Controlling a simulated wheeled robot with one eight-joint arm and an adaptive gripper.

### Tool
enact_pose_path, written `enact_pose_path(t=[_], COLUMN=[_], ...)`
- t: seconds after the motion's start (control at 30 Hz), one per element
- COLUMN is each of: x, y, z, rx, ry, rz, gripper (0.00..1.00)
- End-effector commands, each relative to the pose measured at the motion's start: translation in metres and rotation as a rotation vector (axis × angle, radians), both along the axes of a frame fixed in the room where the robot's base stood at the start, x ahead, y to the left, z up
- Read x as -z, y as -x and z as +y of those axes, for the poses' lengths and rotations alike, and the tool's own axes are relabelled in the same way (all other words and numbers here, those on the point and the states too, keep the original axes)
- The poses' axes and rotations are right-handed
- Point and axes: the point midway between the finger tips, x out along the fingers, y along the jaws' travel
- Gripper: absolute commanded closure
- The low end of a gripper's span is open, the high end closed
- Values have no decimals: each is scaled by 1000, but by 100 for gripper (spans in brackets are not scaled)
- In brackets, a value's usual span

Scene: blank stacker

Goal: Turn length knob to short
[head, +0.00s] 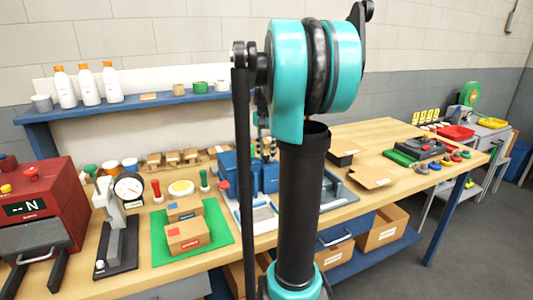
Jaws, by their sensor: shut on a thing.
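A blue machine (233,171), which looks like the blank stacker, stands at the middle of the workbench, mostly behind my arm. I cannot make out its length knob or how that knob is turned. My gripper (266,146) shows only as a small, partly covered shape in the gap between my arm's dark bar and teal joint. It is at the top of the blue machine and seems to be shut on a small part there. Its fingertips and what they hold are too hidden to tell clearly.
Left of the machine are a green mat (217,247) with cardboard boxes, a dial gauge stand (117,235) and a red machine (40,212). Bottles (87,85) stand on the blue shelf (150,103). Cardboard pieces (362,176) and a green-and-grey device (418,149) lie to the right.

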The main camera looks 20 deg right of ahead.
Motion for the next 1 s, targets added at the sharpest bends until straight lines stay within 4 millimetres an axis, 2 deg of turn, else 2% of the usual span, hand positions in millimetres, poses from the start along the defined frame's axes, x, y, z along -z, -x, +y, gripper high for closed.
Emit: enact_pose_path(t=[0.6,0.63,0.7,0.8,1.0], x=[0,0,0,0,0], y=[0,0,0,0,0], z=[0,0,0,0,0], rx=[-50,-50,-50,-50,-50], ry=[0,0,0,0,0], rz=[0,0,0,0,0], gripper=[100,71,63,54,54])
